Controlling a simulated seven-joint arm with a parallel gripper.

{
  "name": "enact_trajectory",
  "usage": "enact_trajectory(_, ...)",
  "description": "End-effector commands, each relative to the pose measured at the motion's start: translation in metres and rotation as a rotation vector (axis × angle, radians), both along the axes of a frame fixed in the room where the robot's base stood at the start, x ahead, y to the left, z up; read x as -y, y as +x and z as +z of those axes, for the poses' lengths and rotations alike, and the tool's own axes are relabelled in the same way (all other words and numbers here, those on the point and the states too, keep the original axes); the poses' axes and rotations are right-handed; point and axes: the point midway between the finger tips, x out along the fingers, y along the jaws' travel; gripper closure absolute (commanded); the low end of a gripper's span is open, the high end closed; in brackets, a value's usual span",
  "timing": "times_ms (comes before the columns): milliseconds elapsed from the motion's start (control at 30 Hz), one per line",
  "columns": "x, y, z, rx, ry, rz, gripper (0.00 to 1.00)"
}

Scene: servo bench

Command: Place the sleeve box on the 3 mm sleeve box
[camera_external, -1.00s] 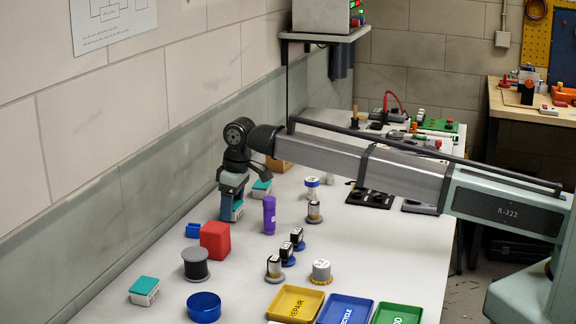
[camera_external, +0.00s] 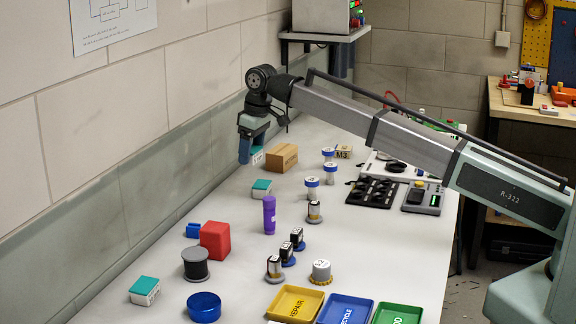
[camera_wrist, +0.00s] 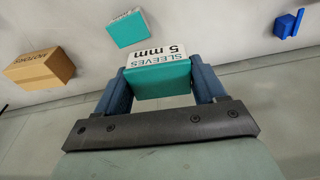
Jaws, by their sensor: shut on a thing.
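My gripper (camera_external: 250,152) is shut on a white sleeve box with a teal part (camera_external: 258,157). In the wrist view the held box (camera_wrist: 158,74) reads "SLEEVES 5 mm" and sits between the two blue fingers (camera_wrist: 160,85). It is held above the bench, near the wall. A second teal and white box (camera_external: 261,187) stands on the bench below and slightly right of my gripper; it also shows in the wrist view (camera_wrist: 127,29). A third such box (camera_external: 144,288) stands at the front left. I cannot read the size on either standing box.
A cardboard box (camera_external: 282,157) stands just right of my gripper. A purple cylinder (camera_external: 269,214), a red block (camera_external: 215,239) and a small blue part (camera_external: 193,230) lie nearer the camera. White cylinders with blue tops (camera_external: 312,187) stand to the right. The wall runs close on the left.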

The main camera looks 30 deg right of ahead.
Motion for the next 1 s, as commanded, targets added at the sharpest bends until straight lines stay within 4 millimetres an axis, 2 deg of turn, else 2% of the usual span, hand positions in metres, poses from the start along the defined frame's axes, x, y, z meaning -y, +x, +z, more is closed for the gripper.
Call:
enact_trajectory(67,0.019,0.015,0.007,0.004,0.005,-0.026,0.6)
enact_trajectory(233,0.041,0.032,0.018,0.003,0.008,-0.037,0.6)
enact_trajectory(533,0.041,0.026,0.016,-0.017,-0.012,0.072,0.6)
enact_trajectory(667,0.041,0.025,0.003,-0.017,-0.014,0.079,0.6)
enact_trajectory(900,0.041,0.025,-0.035,-0.018,-0.014,0.078,0.6)
enact_trajectory(1000,0.04,0.026,-0.044,-0.016,-0.013,0.078,0.6)
